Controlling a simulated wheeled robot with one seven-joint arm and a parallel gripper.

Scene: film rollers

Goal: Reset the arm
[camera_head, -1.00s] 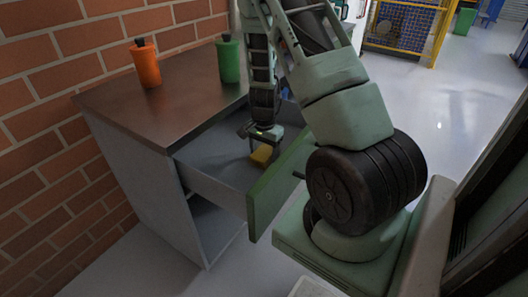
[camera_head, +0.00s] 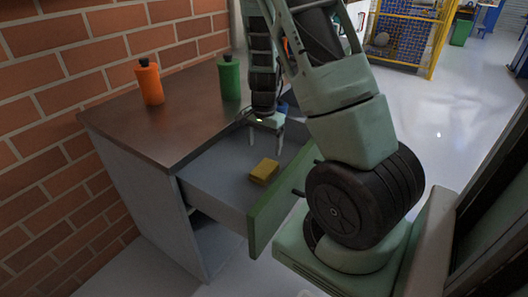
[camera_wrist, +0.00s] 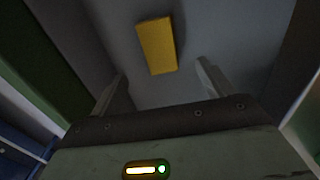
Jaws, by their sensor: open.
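My gripper (camera_head: 266,139) is open and empty, above the open drawer of the cabinet. In the wrist view its two fingers (camera_wrist: 160,88) are spread apart. A yellow block (camera_head: 264,170) lies on the drawer floor below and apart from the fingers. The block also shows in the wrist view (camera_wrist: 156,45), beyond the fingertips. The drawer (camera_head: 215,178) is pulled out, with a green front panel (camera_head: 283,203). My upper arm links hide part of the cabinet's far side.
An orange bottle (camera_head: 150,84) and a green bottle (camera_head: 229,79) stand on the brown cabinet top (camera_head: 160,118). A brick wall (camera_head: 60,120) runs along the left. Open floor (camera_head: 450,110) lies to the right, with a yellow-framed cage (camera_head: 405,35) behind.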

